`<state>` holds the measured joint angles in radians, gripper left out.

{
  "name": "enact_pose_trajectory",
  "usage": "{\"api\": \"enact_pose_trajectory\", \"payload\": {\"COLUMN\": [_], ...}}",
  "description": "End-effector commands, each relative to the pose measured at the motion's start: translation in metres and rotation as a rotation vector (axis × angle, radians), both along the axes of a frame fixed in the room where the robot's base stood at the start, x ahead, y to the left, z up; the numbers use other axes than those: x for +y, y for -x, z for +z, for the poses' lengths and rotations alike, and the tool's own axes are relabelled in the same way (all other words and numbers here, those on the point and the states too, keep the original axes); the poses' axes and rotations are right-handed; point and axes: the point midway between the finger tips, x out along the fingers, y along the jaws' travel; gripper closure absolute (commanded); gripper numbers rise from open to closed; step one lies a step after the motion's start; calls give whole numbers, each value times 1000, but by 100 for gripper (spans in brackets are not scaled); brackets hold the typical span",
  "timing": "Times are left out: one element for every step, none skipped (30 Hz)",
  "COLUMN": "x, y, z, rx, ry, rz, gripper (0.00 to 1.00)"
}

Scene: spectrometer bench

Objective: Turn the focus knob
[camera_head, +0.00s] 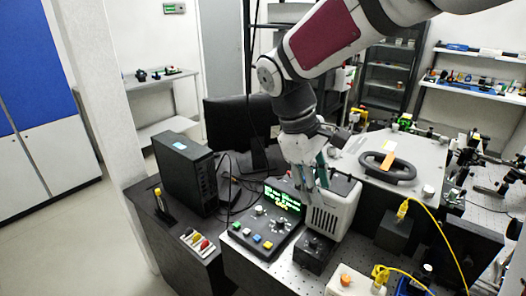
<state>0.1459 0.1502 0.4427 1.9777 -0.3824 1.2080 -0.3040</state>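My gripper (318,196) points down over the bench, in front of a white vented housing (333,213) and just right of a control box. Its fingertips are small and partly lost against the housing, so I cannot tell whether they are open or touching anything. The dark control box (262,243) has a lit green display (283,199), light round knobs (259,211) and coloured buttons. A small black block (314,254) with a dark knob-like top stands below the gripper. No label shows which knob is the focus knob.
A black computer case (186,172) and monitor (238,125) stand to the left. A grey lid with a black handle (387,167) lies right of the gripper. Yellow cables (437,232) run from dark blocks at right. Coloured caps (198,242) sit at front left.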

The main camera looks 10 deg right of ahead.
Motion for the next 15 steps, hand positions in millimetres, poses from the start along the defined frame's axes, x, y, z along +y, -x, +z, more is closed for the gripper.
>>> {"api": "enact_pose_trajectory", "payload": {"x": [4,6,8,10,12,14,16,17,18,19,20,20,21,21,20], "y": [-14,-20,-28,-34,-38,-45,-49,-52,-56,-59,-61,-62,-63,-64,-64], "z": [-15,-22,-31,-37,-43,-50,-55,-59,-64,-67,-70,-73,-74,-75,-77], "rx": [45,69,97,116,135,155,171,184,198,205,212,220,224,227,229], "ry": [-1,1,0,0,-2,-4,-6,-9,-10,-12,-15,-16,-16,-17,-17], "rz": [38,63,92,114,134,157,174,186,201,211,220,227,232,236,239], "gripper": [62,62,62,62,62,62,62,62,62,62,62,62,62,62,62]}}
